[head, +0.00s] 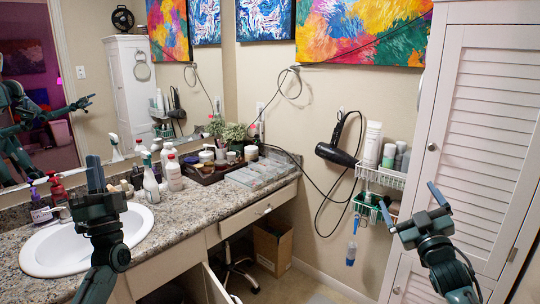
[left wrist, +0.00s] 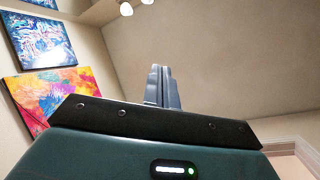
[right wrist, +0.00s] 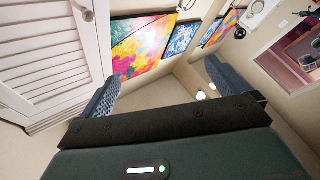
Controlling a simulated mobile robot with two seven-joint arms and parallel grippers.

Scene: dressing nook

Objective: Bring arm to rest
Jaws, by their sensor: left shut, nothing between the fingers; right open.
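My left gripper (head: 95,174) is raised in front of the sink, pointing up, with its fingers together and nothing between them. Its shut fingers also show in the left wrist view (left wrist: 162,87), against the wall and ceiling. My right gripper (head: 411,201) is at the right, in front of the louvered cabinet, with its fingers spread wide and nothing between them. In the right wrist view its two fingers (right wrist: 160,88) stand far apart. Both grippers are clear of the objects around them in the head view.
The granite counter (head: 187,223) holds a sink (head: 70,250), bottles and a dark tray (head: 205,175). A black hair dryer (head: 338,154) and a wire rack (head: 380,178) hang on the wall. A white louvered cabinet (head: 490,120) stands at the right. A cardboard box (head: 272,246) is under the counter.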

